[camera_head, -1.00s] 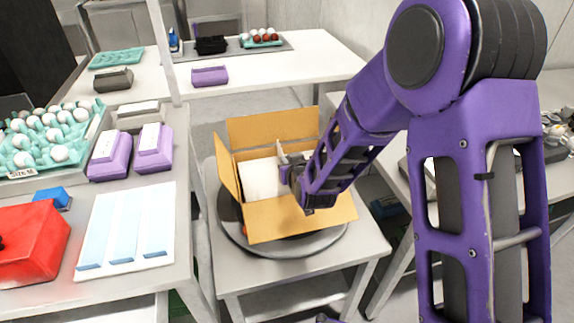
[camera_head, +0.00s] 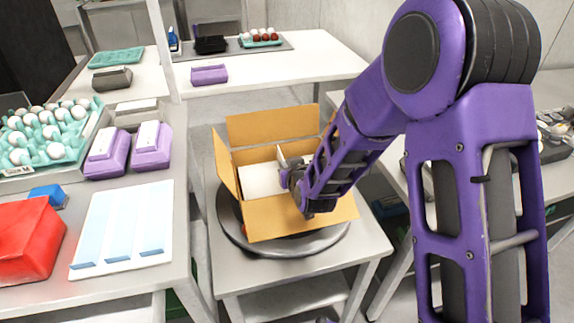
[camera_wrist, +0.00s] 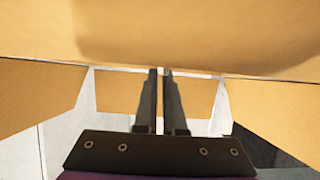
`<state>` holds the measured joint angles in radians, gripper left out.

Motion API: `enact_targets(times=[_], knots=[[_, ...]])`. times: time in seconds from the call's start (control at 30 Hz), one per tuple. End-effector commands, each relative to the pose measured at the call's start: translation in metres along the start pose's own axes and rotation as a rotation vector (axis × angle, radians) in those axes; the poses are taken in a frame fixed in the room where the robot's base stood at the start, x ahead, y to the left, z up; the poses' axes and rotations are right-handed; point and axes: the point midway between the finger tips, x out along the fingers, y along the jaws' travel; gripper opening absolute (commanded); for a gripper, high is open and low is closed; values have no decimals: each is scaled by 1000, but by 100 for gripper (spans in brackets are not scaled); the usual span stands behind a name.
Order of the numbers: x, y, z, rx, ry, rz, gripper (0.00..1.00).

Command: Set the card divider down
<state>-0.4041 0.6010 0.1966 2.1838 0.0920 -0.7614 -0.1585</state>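The cardboard box (camera_head: 290,218) stands open with its flaps spread. A flat white sheet (camera_head: 259,181), perhaps the card divider, lies inside it. A small pale upright piece (camera_head: 281,155) shows beside my gripper (camera_head: 289,174), which reaches into the box from the right. In the wrist view my gripper (camera_wrist: 161,72) has two dark parallel fingers with a very narrow gap. Their tips overlap a pale cardboard edge, with a broad brown card surface (camera_wrist: 220,35) above. I cannot tell whether a thin sheet is between them.
The box rests on a round dark turntable (camera_head: 240,238) on a small table. The left table holds purple boxes (camera_head: 152,152), a teal egg tray (camera_head: 88,134), a red case (camera_head: 30,245) and a white panel (camera_head: 88,245). Flaps surround the gripper closely.

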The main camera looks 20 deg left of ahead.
Motion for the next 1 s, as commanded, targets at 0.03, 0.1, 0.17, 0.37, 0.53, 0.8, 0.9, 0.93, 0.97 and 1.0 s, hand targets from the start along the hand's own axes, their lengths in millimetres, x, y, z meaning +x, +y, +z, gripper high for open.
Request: enact_targets(times=[0.03, 0.1, 0.17, 0.37, 0.53, 0.8, 0.9, 0.93, 0.97, 1.0], knots=[[0, 0, 0, 0, 0, 0, 18], [0, 0, 0, 0, 0, 0, 31], [0, 0, 0, 0, 0, 0, 34], [0, 0, 0, 0, 0, 0, 34], [-3, 0, -6, 0, 0, 0, 34], [-41, 0, -13, -1, 2, 0, 34], [-66, 0, -13, -2, 1, -1, 34], [-73, 0, -13, -2, 2, -1, 34], [-79, 0, -13, -2, 3, -1, 34], [-88, 0, -13, -2, 2, -1, 34]])
